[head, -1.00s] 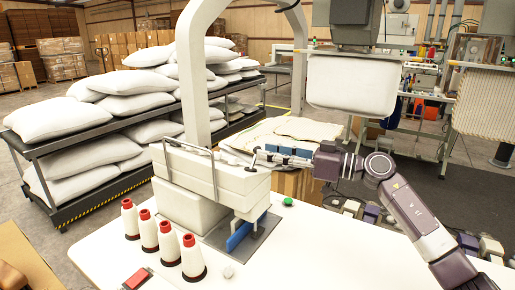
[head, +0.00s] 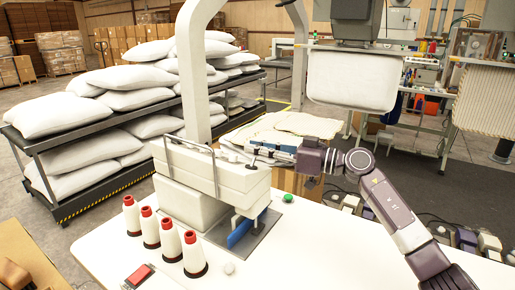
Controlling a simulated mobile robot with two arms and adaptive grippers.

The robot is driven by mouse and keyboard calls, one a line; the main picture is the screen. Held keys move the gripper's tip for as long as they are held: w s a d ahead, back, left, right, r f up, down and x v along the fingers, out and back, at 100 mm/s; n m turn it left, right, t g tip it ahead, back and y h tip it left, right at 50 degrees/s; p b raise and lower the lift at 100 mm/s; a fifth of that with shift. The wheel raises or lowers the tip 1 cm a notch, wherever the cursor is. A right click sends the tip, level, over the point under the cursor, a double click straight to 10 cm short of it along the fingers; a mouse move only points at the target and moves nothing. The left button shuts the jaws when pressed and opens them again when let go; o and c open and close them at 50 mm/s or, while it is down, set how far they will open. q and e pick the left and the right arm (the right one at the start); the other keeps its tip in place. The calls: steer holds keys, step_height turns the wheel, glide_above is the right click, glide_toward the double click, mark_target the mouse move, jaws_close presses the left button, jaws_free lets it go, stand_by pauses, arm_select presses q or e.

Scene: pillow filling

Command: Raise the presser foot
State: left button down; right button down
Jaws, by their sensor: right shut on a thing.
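The white sewing machine (head: 195,180) stands on the white table (head: 300,258). A blue part (head: 240,232) sits low under its head, above a grey plate. My right gripper (head: 255,156) reaches in from the right to the upper right end of the machine head. Its jaws are shut on a small lever there, which the fingers mostly hide. The presser foot itself cannot be made out clearly. My left gripper is not in view.
Several thread cones (head: 170,240) with red tops stand at the table's left front, near a red button (head: 138,275). A green button (head: 288,198) is right of the machine. Racks of white pillows (head: 105,160) stand behind left. The table's front right is clear.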

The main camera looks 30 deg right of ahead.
mark_target(252, 162)
steer(key=shift+r+n+p, duration=0.2)
steer(key=shift+n+p, duration=0.1)
steer(key=shift+p, duration=0.3)
steer(key=n+p, duration=0.2)
steer(key=p, duration=0.1)
steer(key=s+a+n+p, duration=0.1)
steer(key=p, duration=0.1)
steer(key=a+r+n+h+p, duration=0.1)
steer(key=n+p, duration=0.1)
steer(key=p, duration=0.1)
steer(key=shift+s+a+r+n+g+p, duration=0.1)
steer(key=shift+s+a+n+g+p, duration=0.15)
steer(key=shift+s+n+g+p, duration=0.05)
steer(key=shift+s+a+n+h+p, duration=0.3)
steer(key=shift+a+n+p, duration=0.2)
steer(key=shift+n+p, duration=0.7)
steer(key=shift+a+f+n+p, duration=0.1)
steer(key=shift+f+n+p, duration=0.2)
steer(key=shift+p, duration=0.2)
steer(key=c, duration=1.8)
jaws_free()
steer(key=shift+s, duration=0.1)
